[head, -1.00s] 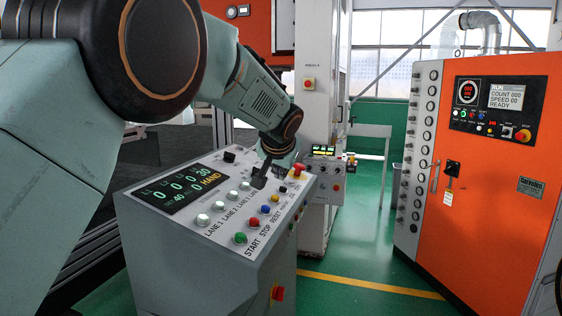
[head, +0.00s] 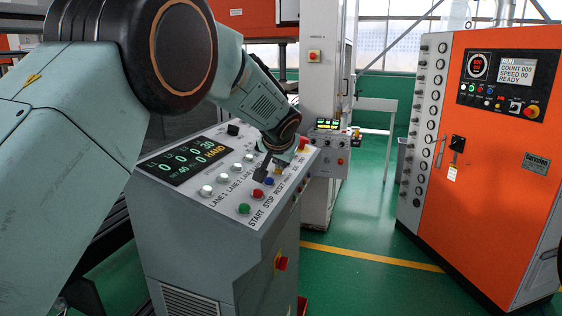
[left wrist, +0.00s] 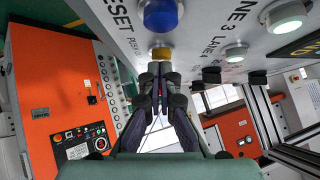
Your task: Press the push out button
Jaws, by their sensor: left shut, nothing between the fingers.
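The sloped control panel (head: 215,165) stands before me with a row of coloured buttons. In the left wrist view a yellow button (left wrist: 161,53) sits by lettering that starts "PUSH", partly cut off. The blue button (left wrist: 160,15) beside the word RESET is near it. My left gripper (left wrist: 160,70) is shut and empty, its fingertips close to the yellow button; I cannot tell whether they touch. In the head view the left gripper (head: 263,172) is over the panel beside the blue button (head: 268,181) and hides part of the button row. My right gripper is not in view.
A red button (head: 257,194) and a green button (head: 244,208) lie nearer on the panel, with several white lane buttons (head: 223,178) to the left. A red emergency knob (head: 303,144) is at the far corner. An orange cabinet (head: 490,190) stands to the right across green floor.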

